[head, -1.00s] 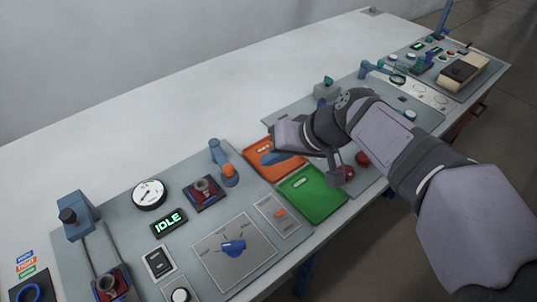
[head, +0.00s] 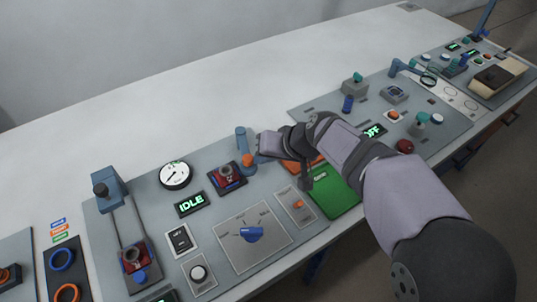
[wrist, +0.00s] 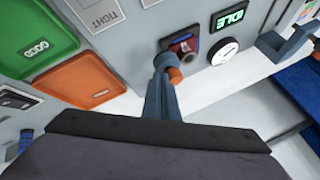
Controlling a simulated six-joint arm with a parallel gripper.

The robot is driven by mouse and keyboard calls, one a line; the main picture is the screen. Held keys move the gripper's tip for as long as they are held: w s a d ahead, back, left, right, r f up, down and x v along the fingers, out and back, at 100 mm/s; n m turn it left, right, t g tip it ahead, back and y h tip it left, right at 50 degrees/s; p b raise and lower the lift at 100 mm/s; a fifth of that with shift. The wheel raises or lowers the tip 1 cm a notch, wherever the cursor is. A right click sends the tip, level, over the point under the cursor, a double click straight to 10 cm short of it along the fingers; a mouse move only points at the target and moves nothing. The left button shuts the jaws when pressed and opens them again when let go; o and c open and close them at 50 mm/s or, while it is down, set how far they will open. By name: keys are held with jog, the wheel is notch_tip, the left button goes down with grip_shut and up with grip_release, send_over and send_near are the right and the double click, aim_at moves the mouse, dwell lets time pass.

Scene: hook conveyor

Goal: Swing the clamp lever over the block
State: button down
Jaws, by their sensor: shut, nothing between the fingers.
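The clamp lever (head: 241,138) is blue with an orange cap at its pivot. In the head view its handle points to the back, away from the block. The block (head: 228,175), dark and reddish, sits in its holder just left of the pivot. My gripper (head: 259,144) is shut and empty, close to the right of the lever; I cannot tell whether they touch. In the wrist view the orange cap of the lever (wrist: 175,76) shows beyond the fingers, with the block (wrist: 184,45) above it. Blue-grey finger and lever shapes overlap there.
The green tray (head: 334,196) and the orange tray (wrist: 82,83) lie right of the lever in the head view. A round gauge (head: 175,175) and the IDLE display (head: 190,204) stand left of the block. The white tabletop behind is clear.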

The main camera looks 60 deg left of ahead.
jog(key=shift+s, duration=0.1)
dwell(0.3)
jog(key=shift+s+a+r+m+t+p, duration=0.1)
jog(key=shift+s+m+t+p, duration=0.15)
jog(key=shift+s+m+p, duration=0.25)
jog(key=shift+s+a+r+m+t+p, duration=0.1)
jog(key=shift+s+m+t+p, duration=0.2)
jog(key=shift+s+p, duration=0.25)
jog(key=shift+m+t, duration=0.45)
jog(key=shift+m, duration=0.25)
jog(key=shift+s+a+f+p, duration=0.1)
jog(key=shift+s+a+p, duration=0.25)
jog(key=shift+s+p, duration=0.55)
jog(key=shift+s+a+r+p, duration=0.1)
jog(key=shift+s+a+p, duration=0.3)
jog(key=shift+s+p, duration=0.45)
jog(key=shift+s+a+f+p, duration=0.1)
jog(key=shift+s+a+p, duration=0.25)
jog(key=shift+s+p, duration=0.5)
jog(key=shift+f+b, duration=0.1)
jog(key=shift+b, duration=0.3)
jog(key=d+r+b, duration=0.4)
jog(key=d+r, duration=0.4)
jog(key=d, duration=0.1)
jog(key=shift+w+d+b, duration=0.3)
jog(key=shift+w+b, duration=0.1)
jog(key=shift+w, duration=0.05)
